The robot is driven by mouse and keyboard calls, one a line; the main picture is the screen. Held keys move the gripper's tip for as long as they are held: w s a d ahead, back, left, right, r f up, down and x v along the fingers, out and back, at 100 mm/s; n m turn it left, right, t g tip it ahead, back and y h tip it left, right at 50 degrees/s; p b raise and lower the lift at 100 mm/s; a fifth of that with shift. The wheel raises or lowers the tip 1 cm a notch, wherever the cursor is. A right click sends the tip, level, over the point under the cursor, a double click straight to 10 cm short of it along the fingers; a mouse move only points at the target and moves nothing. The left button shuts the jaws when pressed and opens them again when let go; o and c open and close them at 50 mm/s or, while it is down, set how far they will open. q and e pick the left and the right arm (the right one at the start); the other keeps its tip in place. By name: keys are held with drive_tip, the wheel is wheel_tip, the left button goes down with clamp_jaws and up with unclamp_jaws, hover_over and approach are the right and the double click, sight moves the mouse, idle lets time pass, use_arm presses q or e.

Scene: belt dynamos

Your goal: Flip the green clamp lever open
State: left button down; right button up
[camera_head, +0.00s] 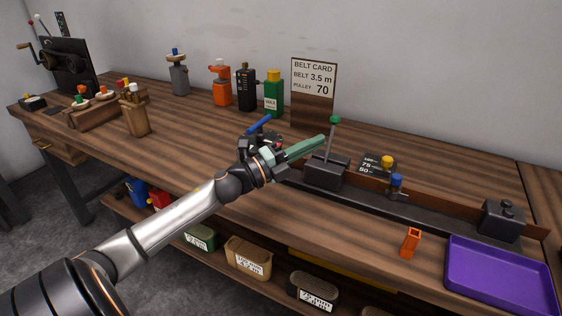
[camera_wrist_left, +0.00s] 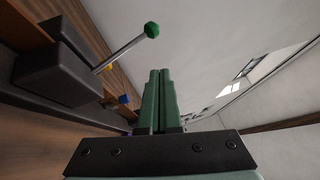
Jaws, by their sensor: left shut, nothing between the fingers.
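The clamp lever is a thin grey rod with a green ball knob (camera_head: 335,120), standing nearly upright on a dark block (camera_head: 325,172) on the bench. In the left wrist view the green knob (camera_wrist_left: 152,29) is above the fingertips, and its rod runs down left to the dark block (camera_wrist_left: 60,68). My left gripper (camera_head: 323,139) has green fingers pressed together and empty. Its tips lie close to the rod, just below the knob in the head view. In the left wrist view the fingers (camera_wrist_left: 159,73) look apart from the rod. My right gripper is not in view.
A dark rail runs right from the block to another dark block (camera_head: 502,219), with a blue-knobbed piece (camera_head: 397,184) between. A purple tray (camera_head: 500,272) and an orange holder (camera_head: 410,242) are at right. A blue-handled part (camera_head: 258,126) is behind my wrist. Bottles and a belt card (camera_head: 313,80) stand behind.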

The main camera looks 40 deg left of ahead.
use_arm(q)
drive_tip(key=v, duration=0.7)
drive_tip(key=shift+s+a+b, duration=0.15)
drive_tip(key=shift+s+b, duration=0.1)
drive_tip(key=shift+b, duration=0.05)
